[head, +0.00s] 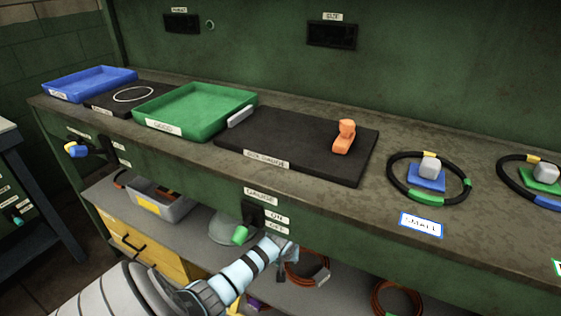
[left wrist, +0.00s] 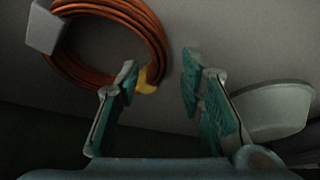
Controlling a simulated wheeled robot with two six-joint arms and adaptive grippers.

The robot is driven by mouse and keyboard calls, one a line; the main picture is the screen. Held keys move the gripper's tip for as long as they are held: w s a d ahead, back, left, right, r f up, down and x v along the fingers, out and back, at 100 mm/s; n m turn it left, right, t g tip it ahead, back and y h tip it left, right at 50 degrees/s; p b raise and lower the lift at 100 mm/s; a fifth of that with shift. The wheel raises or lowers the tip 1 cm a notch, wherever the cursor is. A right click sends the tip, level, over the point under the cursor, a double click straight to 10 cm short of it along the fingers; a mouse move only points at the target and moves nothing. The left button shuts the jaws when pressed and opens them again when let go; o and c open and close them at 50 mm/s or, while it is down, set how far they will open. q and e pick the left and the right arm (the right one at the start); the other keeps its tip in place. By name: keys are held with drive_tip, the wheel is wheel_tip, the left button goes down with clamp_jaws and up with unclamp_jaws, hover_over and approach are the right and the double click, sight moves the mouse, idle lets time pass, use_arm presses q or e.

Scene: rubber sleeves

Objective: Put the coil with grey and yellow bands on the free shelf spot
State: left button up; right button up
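An orange-brown coil (head: 304,272) lies on the lower shelf (head: 345,287) under the bench. In the left wrist view the coil (left wrist: 108,55) shows a grey block and a yellow band. My left gripper (head: 283,262) reaches over the lower shelf, just left of this coil. The left wrist view shows its fingers (left wrist: 160,85) apart with nothing held between them. The yellow band is close to one fingertip; I cannot tell whether they touch. A second coil (head: 397,298) with a green band lies farther right. My right gripper is not in view. I cannot make out which spot is free.
Above the shelf, a control panel (head: 262,212) and a green knob (head: 240,235) sit close to my left arm. A pale bowl (left wrist: 272,110) is beside the gripper. A grey bin (head: 165,205) stands farther left. The bench top holds trays, a black mat and black rings.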

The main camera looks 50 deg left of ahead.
use_arm(q)
drive_tip(key=s+d+p, duration=0.1)
drive_tip(key=s+d, duration=0.1)
drive_tip(key=s, duration=0.1)
drive_tip(key=s+d+p, duration=0.1)
drive_tip(key=s+d, duration=0.1)
drive_tip(key=s, duration=0.1)
drive_tip(key=s+d+p, duration=0.2)
drive_tip(key=s+d, duration=0.1)
drive_tip(key=shift+s+r, duration=0.25)
drive_tip(key=shift+s, duration=0.05)
drive_tip(key=shift+s+f, duration=0.1)
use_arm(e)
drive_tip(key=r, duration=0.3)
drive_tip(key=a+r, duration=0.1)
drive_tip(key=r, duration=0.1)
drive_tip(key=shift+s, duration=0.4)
